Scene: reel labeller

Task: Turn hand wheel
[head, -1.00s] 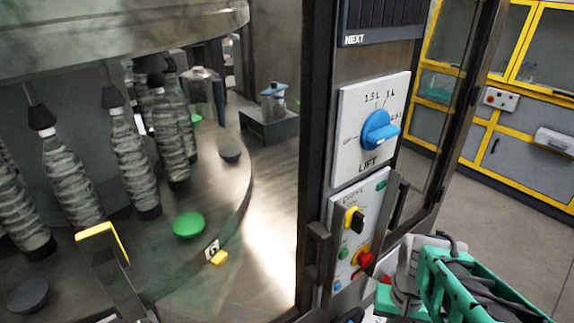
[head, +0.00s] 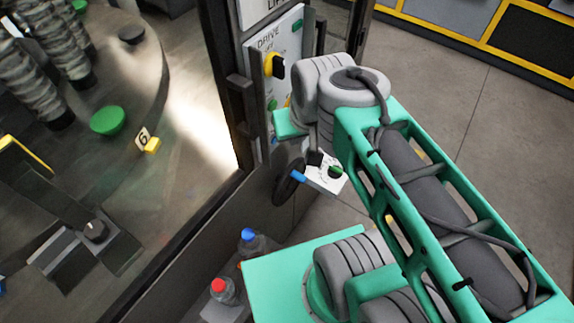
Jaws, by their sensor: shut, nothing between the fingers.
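A dark round rim, which looks like the hand wheel (head: 287,183), shows at the lower front of the machine, beside its corner post. My teal and grey arm fills the right half of the head view, with a grey joint close above the wheel and panel. I cannot make out my gripper's fingers; they do not show in the head view. Whether anything touches the wheel cannot be seen.
The drive panel (head: 270,80) with a yellow and black switch is on the post above. A blue-capped bottle (head: 250,242) and a red-capped bottle (head: 222,291) stand low beside the machine. The grey floor (head: 480,110) at the right is open, with yellow-edged cabinets behind.

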